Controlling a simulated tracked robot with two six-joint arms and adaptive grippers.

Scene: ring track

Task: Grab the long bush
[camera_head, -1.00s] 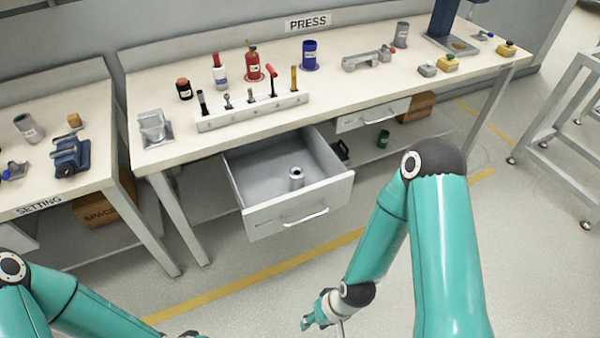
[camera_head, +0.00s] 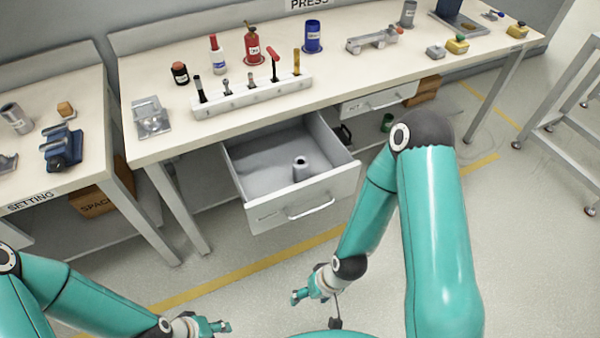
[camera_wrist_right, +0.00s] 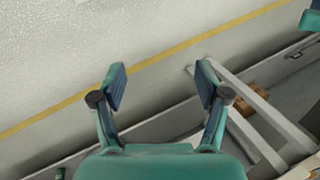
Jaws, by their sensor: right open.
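A grey hollow cylinder (camera_head: 301,168), which looks like the long bush, stands upright in the open drawer (camera_head: 328,187) under the press bench. My right gripper (camera_head: 296,296) is in front of and below the drawer, well apart from the bush. In the right wrist view its two fingers (camera_wrist_right: 160,88) are spread with nothing between them, above the floor. The bush is not visible in that view. My left gripper (camera_head: 224,327) is at the bottom edge, far from the drawer, and too small to read.
The press bench (camera_head: 190,122) carries a tool rack (camera_head: 250,97), bottles and other parts. Another grey cylinder (camera_head: 407,14) stands at its back right, and one (camera_head: 15,118) is on the setting bench. The bench leg (camera_head: 180,205) is left of the drawer. The floor before the drawer is clear.

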